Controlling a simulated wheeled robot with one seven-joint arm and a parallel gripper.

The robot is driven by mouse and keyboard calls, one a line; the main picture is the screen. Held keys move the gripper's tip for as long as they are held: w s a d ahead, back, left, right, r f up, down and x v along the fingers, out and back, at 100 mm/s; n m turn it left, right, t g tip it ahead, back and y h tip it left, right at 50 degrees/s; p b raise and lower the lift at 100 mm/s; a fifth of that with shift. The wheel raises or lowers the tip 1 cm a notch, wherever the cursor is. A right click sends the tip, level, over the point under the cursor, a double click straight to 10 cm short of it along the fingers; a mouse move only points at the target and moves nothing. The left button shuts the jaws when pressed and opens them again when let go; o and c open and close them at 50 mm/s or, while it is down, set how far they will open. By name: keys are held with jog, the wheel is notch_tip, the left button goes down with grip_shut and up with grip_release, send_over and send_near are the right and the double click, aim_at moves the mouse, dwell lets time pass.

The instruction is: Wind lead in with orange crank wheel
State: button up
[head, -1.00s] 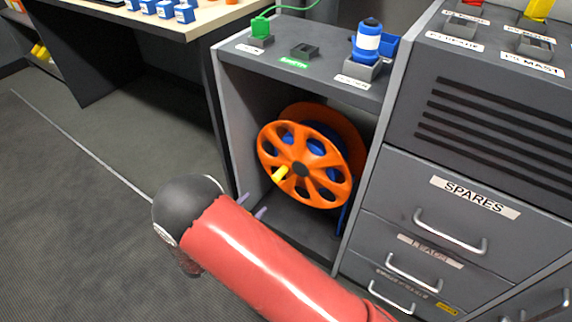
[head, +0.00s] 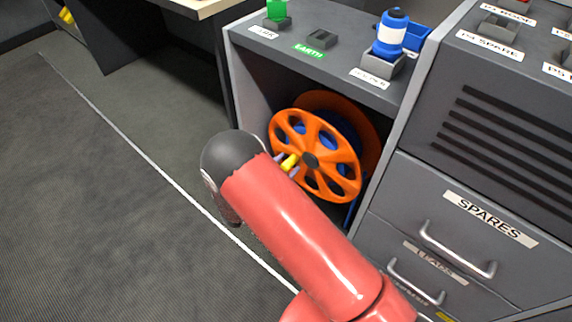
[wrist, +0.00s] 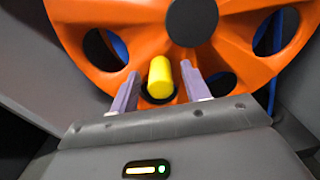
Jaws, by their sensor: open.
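The orange crank wheel (head: 335,178) stands upright in the open bay of the grey cabinet, with round holes and a dark hub. Its yellow handle (head: 289,162) sticks out at the left of the hub in the head view. In the wrist view the wheel (wrist: 130,45) fills the upper part, and the handle (wrist: 161,78) lies between my two purple fingers. My gripper (wrist: 160,88) is open, with a finger on each side of the handle and gaps visible. Blue lead (head: 352,212) shows behind the wheel. My arm hides the wheel's lower left in the head view.
The cabinet's side walls and top (head: 275,42) enclose the bay. On top stand a blue and white bottle-like item (head: 391,32), a green plug (head: 277,12) and an empty socket (head: 322,38). Drawers with handles (head: 458,262) are at the right. Open floor (head: 100,200) lies left.

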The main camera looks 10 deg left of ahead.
aim_at(298, 142)
jog(key=shift+w, duration=0.1)
grip_shut()
dwell(0.3)
jog(key=shift+m+b, duration=0.3)
jog(key=shift+w+a+r+m+b, duration=0.15)
jog(key=shift+r+m+b, duration=0.25)
jog(key=shift+m+b, duration=0.45)
notch_tip(298, 142, up, 2)
jog(key=m+b, duration=0.4)
jog(key=shift+a+r+m, duration=0.15)
jog(key=shift+r+m, duration=0.05)
jog(key=shift+m, duration=0.05)
jog(key=r+m+b, duration=0.1)
jog(key=m+b, duration=0.1)
jog(key=r+m+b, duration=0.1)
jog(key=m+b, duration=0.1)
jog(key=b, duration=0.1)
jog(key=shift+d, duration=0.3)
jog(key=m+b, duration=0.1)
jog(key=r+m+b, duration=0.2)
jog(key=b, duration=0.1)
jog(key=shift+s+d, duration=0.35)
jog(key=shift+d, duration=0.05)
